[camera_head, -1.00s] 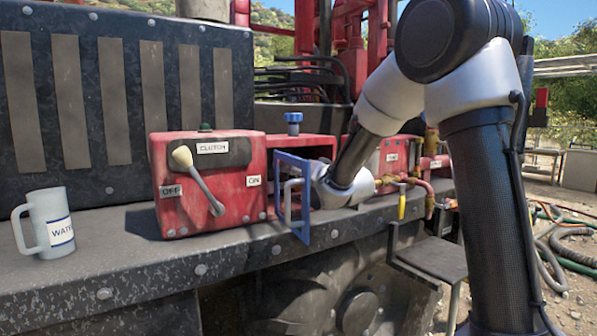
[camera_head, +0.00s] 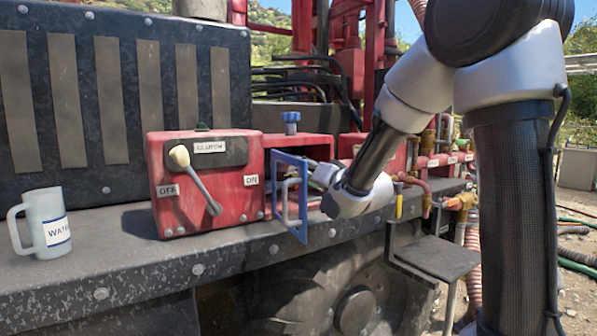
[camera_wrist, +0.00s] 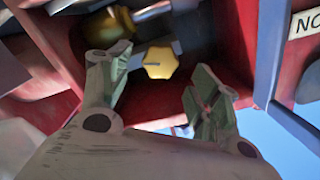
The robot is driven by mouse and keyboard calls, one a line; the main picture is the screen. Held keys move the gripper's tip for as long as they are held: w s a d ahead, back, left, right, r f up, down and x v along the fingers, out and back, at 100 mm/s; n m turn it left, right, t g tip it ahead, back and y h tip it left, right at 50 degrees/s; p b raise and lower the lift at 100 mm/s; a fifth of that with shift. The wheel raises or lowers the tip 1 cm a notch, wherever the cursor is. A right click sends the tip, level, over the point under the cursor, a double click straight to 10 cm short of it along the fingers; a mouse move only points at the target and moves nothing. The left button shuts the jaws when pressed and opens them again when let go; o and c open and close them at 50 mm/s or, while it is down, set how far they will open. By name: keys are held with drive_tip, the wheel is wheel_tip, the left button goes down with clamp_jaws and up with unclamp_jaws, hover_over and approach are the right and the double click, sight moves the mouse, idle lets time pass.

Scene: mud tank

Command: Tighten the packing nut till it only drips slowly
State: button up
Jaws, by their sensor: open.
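In the wrist view a brass-yellow hex nut (camera_wrist: 160,62), which looks like the packing nut, sits on a grey shaft inside a red housing. My gripper (camera_wrist: 157,76) is open, with one finger to each side of the nut in the picture; I see no contact. A rounded brass part (camera_wrist: 108,26) lies beyond the left finger. In the head view my gripper (camera_head: 316,177) reaches into the red housing (camera_head: 300,142) behind an open blue-framed door (camera_head: 303,225). The nut is hidden there, and I cannot see any drip.
The red clutch box (camera_head: 208,182) with its lever stands left of the housing. A blue knob (camera_head: 291,120) tops the housing. Pipes and a yellow handle (camera_head: 399,206) are to the right. A water mug (camera_head: 47,225) stands on the deck at far left.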

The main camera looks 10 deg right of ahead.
drive_tip(key=v, duration=0.6)
